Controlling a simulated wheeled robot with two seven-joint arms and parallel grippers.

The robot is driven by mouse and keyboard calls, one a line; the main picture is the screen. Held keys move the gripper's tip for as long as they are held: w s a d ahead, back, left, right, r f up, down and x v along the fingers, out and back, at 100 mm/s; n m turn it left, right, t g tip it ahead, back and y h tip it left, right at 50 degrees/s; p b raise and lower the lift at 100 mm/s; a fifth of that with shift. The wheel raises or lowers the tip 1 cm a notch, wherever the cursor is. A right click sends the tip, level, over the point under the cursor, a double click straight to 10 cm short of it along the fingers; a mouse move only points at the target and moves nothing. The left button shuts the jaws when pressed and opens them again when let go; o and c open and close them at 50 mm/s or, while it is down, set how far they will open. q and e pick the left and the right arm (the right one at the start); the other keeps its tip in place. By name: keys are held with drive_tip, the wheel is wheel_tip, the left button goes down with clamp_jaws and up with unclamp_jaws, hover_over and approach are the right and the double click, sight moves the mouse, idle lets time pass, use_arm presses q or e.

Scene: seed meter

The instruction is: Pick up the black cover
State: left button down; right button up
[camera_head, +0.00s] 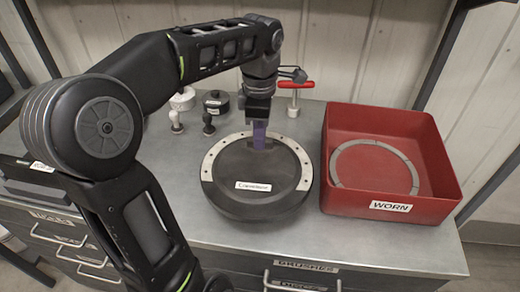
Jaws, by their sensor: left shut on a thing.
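The black cover (245,168) is a dark round disc with a white label, too small to read with certainty. It sits at the middle of the grey bench, with a pale ring (213,155) showing around its far and side edges. My left gripper (260,142) points down at the cover's far part. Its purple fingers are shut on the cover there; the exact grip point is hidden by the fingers. I cannot tell whether the cover is lifted. My right gripper is not in view.
A red bin (390,208) labelled WORN stands at the right with a grey ring (345,165) inside. A red T-handled tool (295,86), a black labelled knob (216,102), a white round part (183,99) and small pegs (176,122) stand behind. Drawers line the bench front.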

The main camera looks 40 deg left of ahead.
use_arm(q)
wheel_tip(320, 180, up, 4)
drive_tip(key=shift+f+p, duration=0.1)
drive_tip(key=shift+p, duration=0.45)
drive_tip(key=shift+f, duration=0.1)
